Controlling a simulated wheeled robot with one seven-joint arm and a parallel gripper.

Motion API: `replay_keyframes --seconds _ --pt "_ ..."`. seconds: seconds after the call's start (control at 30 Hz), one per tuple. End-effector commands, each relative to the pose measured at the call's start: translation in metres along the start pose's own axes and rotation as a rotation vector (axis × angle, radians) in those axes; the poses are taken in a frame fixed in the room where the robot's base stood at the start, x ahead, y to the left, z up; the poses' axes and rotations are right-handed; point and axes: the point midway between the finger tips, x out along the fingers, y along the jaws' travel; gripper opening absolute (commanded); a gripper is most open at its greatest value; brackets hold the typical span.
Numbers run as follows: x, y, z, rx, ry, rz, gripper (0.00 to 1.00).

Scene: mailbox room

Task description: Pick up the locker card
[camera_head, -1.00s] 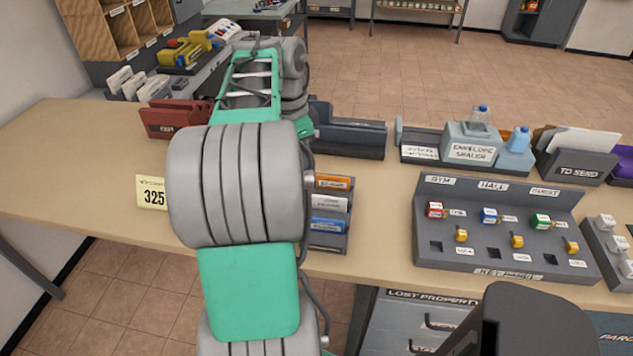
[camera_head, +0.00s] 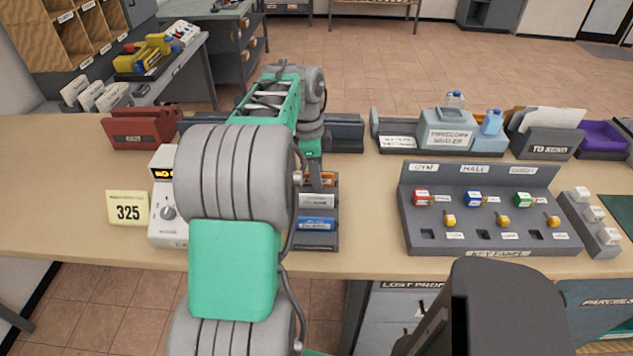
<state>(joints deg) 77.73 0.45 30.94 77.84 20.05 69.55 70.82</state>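A dark card rack (camera_head: 327,240) stands on the counter just right of my arm. It holds an orange card (camera_head: 328,179) at the back, a white card (camera_head: 317,200) in the middle and a blue card (camera_head: 316,224) at the front. Their labels are too small to read, so I cannot tell which is the locker card. My gripper (camera_head: 317,182) points down at the back of the rack, by the orange card, and partly covers it. Its fingers are too small and hidden to show whether they are open or touching the card.
A key panel (camera_head: 485,242) stands right of the rack. A white device with a dial (camera_head: 168,228) and a yellow 325 sign (camera_head: 127,208) are left of my arm. A red holder (camera_head: 138,133) and envelope sealer (camera_head: 447,135) stand farther back. Counter between rack and panel is clear.

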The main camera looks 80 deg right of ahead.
Motion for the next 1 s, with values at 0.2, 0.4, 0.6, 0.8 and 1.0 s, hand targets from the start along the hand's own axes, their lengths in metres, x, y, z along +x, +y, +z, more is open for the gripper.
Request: replay_keyframes --seconds 0.2,0.4,0.6,0.8,1.0 --pt "0.0014 0.0001 0.0003 -0.001 0.000 0.000 0.33" --pt "0.0022 0.0001 0.0005 -0.001 0.000 0.000 0.29" --pt "0.0022 0.0001 0.0006 -0.001 0.000 0.001 0.12" --pt "0.0022 0.0001 0.0006 -0.001 0.000 0.001 0.00" --pt "0.0021 0.0001 0.0006 -0.001 0.000 0.001 0.00"
